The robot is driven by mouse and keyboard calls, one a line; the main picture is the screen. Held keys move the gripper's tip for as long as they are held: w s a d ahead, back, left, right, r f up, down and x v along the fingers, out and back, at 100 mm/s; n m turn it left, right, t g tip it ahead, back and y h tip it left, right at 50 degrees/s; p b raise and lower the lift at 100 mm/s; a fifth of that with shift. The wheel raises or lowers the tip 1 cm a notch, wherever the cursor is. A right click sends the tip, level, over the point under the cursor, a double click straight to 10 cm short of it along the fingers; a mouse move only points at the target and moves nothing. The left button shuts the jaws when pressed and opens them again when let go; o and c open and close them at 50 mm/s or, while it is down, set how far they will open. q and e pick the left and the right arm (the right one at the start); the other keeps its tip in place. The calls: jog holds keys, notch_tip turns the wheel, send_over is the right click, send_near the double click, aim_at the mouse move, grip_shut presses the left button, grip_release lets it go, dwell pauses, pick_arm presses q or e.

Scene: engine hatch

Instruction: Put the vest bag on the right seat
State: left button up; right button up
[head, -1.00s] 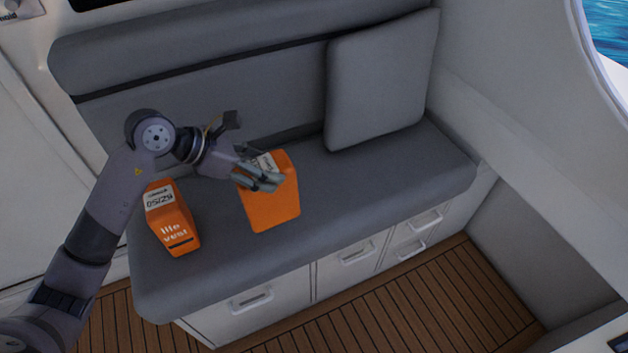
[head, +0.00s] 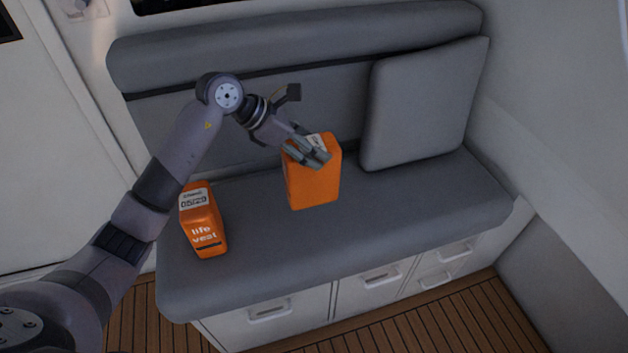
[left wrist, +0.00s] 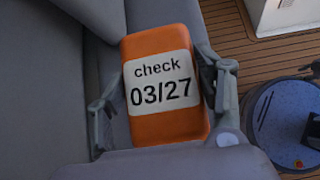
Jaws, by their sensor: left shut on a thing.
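My left gripper (head: 308,152) is shut on an orange vest bag (head: 314,186) with a white label on top, over the middle of the grey seat. In the left wrist view the bag (left wrist: 160,85) sits between the two fingers, and its label reads "check 03/27". I cannot tell whether its underside touches the seat. A second orange bag (head: 204,222), marked "life vest", stands on the left part of the grey seat (head: 400,215), apart from my gripper. My right gripper does not show.
A grey cushion (head: 420,105) leans on the backrest at the right end of the seat. Drawers with handles (head: 382,278) are under the seat. The seat between the held bag and its right end is bare. A wooden floor (head: 480,315) lies in front.

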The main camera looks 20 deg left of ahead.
aim_at(311, 181)
pick_arm(q)
notch_tip(311, 181, down, 10)
jog(key=shift+r+p, duration=0.1)
jog(key=shift+p, duration=0.2)
jog(key=shift+f, duration=0.55)
jog(key=o, duration=1.9)
jog(key=shift+f, duration=0.15)
jog(key=shift+o, duration=0.2)
